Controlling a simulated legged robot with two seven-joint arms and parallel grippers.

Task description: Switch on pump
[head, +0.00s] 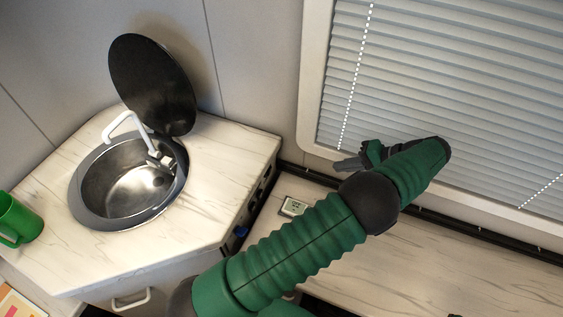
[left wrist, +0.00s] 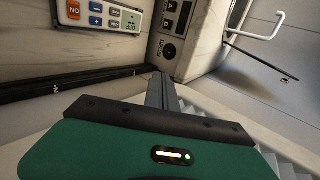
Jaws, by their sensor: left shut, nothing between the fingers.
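A light control panel with an orange button, several blue buttons and a small display (left wrist: 105,16) is at the top left of the left wrist view. A grey panel with dark switches or sockets (left wrist: 170,38) stands beside it. I cannot tell which switch is for the pump. In the head view, dark fittings (head: 262,184) line the counter's right side, and a small display (head: 293,206) sits near the lower worktop. My left gripper (head: 346,164) is shut and empty, above the worktop by the window; its fingers (left wrist: 161,88) point toward the grey panel, apart from it. My right gripper is out of view.
A round sink (head: 128,184) with a white tap (head: 124,123) and raised black lid (head: 152,84) is set in the marbled counter (head: 215,160). A green mug (head: 17,220) stands at left. A window blind (head: 450,90) rises behind the arm. A white handle (left wrist: 258,27) shows upper right.

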